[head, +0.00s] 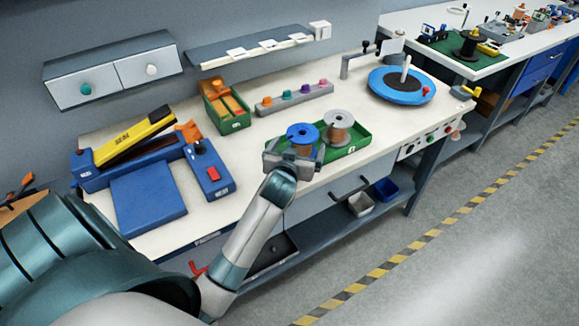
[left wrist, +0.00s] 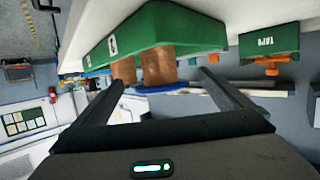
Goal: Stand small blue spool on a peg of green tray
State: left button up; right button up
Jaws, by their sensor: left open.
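The small blue spool (head: 302,132), with a blue flange and copper winding, is upright at the left part of the green tray (head: 352,150). A grey-flanged copper spool (head: 338,122) stands to its right. My left gripper (head: 293,158) is at the tray's near left end, close in front of the blue spool. In the left wrist view, where the scene appears upside down, my left gripper (left wrist: 172,88) is open, its fingers apart with the blue flange (left wrist: 160,91) appearing between them. The green tray (left wrist: 160,25) is above. The pegs and exact finger contact are hidden. My right gripper is not in view.
A green bin (head: 226,112) with orange parts and a grey rack (head: 295,98) of coloured knobs stand behind. A blue turntable (head: 400,85) is at the right. A blue device (head: 145,180) occupies the bench's left. Bare bench top lies between the device and tray.

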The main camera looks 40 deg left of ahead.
pick_arm(q)
jog(key=b+v, duration=0.1)
jog(key=v, duration=1.1)
jog(key=shift+b, duration=0.4)
jog(key=shift+a+f, duration=0.1)
